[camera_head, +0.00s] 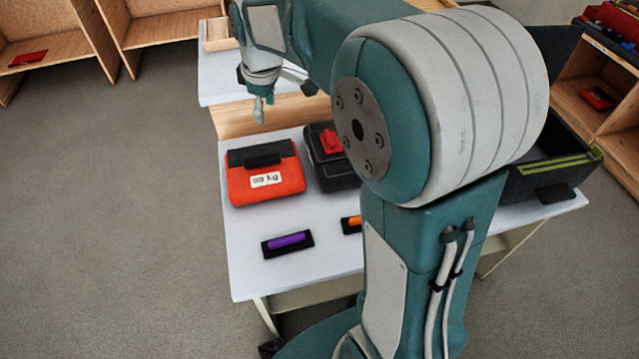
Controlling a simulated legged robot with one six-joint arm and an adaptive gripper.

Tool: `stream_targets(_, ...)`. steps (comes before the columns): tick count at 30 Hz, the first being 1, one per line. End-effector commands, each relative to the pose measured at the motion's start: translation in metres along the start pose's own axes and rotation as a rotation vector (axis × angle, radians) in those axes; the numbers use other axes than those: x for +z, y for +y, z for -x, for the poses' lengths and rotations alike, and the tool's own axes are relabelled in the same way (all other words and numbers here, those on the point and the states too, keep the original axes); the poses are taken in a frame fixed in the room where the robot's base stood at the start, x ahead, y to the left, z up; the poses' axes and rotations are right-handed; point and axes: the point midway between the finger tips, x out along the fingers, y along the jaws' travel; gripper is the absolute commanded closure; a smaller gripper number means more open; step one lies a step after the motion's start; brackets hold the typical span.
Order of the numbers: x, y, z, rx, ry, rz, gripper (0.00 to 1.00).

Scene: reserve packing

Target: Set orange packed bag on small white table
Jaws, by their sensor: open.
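The orange packed bag (290,184) has a black top with a handle and a white label reading in kg. It lies on a white tabletop (243,277), near its left edge. My gripper (262,113) is open and hangs above and behind the bag, apart from it. My gripper looks small here, and its fingers are partly hard to make out. My own arm hides much of the middle and right of the table. A second white surface (218,76) stands behind, edged with wood.
Right of the bag is a black case (336,177) with a red part on top. In front lie a black holder with a purple bar (288,242) and an orange one (353,223). A dark open bin (560,165) stands right. Wooden shelves (60,45) line the back left; grey floor is clear.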

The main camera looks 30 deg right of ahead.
Motion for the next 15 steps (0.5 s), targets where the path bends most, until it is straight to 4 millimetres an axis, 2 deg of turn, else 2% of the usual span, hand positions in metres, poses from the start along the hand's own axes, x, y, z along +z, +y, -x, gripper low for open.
stream_targets(1,0.011,-0.011,0.015,0.017,0.016,-0.05,0.4)
stream_targets(6,0.044,-0.047,0.048,0.059,0.066,-0.232,0.4)
stream_targets(10,0.071,-0.077,0.065,0.086,0.11,-0.37,0.4)
stream_targets(15,0.107,-0.116,0.076,0.111,0.174,-0.551,0.4)
